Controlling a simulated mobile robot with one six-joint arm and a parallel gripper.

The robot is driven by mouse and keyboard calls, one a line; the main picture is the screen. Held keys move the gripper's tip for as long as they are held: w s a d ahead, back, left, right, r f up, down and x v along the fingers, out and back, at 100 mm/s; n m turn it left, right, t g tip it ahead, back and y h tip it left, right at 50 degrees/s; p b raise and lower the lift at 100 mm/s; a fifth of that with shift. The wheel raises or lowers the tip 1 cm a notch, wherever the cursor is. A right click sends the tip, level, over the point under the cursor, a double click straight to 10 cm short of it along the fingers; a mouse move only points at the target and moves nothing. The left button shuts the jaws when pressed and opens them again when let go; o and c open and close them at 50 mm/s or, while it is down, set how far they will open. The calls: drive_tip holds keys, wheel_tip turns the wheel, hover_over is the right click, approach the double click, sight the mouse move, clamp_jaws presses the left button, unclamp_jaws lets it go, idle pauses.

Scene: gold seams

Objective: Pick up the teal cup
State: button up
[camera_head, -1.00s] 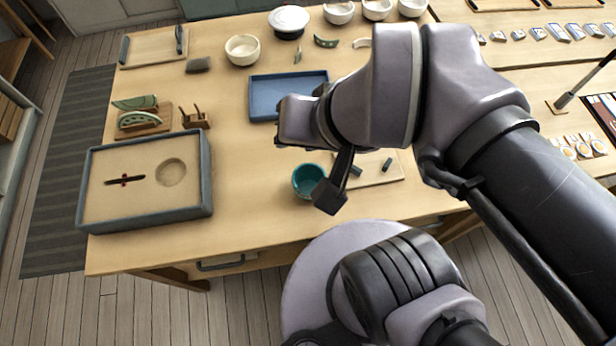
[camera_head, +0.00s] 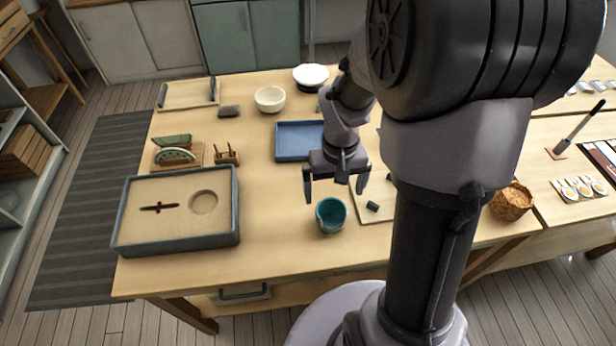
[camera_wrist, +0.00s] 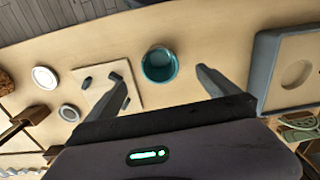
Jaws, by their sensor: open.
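The teal cup (camera_head: 331,214) stands upright on the wooden table near its front edge, and looks empty. In the wrist view the teal cup (camera_wrist: 160,64) lies ahead of the fingertips, around the line between them. My gripper (camera_head: 336,190) is open and empty, above and slightly behind the cup in the head view. In the wrist view my gripper (camera_wrist: 162,82) shows its two fingers spread apart. No contact with the cup shows.
A grey-rimmed sand tray (camera_head: 232,215) stands left of the cup. A blue tray (camera_head: 290,142) lies behind it. A pale board (camera_head: 375,207) with small dark pieces lies close on the right. A woven basket (camera_head: 512,201) stands farther right. Table between sand tray and cup is clear.

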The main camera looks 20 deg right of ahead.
drive_tip(key=b, duration=0.4)
hover_over(330, 222)
drive_tip(key=f, duration=0.9)
drive_tip(key=shift+s+a+f, duration=0.1)
drive_tip(key=shift+s+f, duration=0.1)
drive_tip(key=f+b, duration=0.1)
drive_tip(key=f, duration=0.2)
drive_tip(key=f+b, duration=0.1)
drive_tip(key=f, duration=0.1)
drive_tip(key=shift+w+b, duration=0.3)
drive_tip(key=shift+b, duration=0.05)
drive_tip(key=shift+r, duration=0.15)
drive_tip(key=shift+c, duration=0.2)
drive_tip(key=c, duration=1.3)
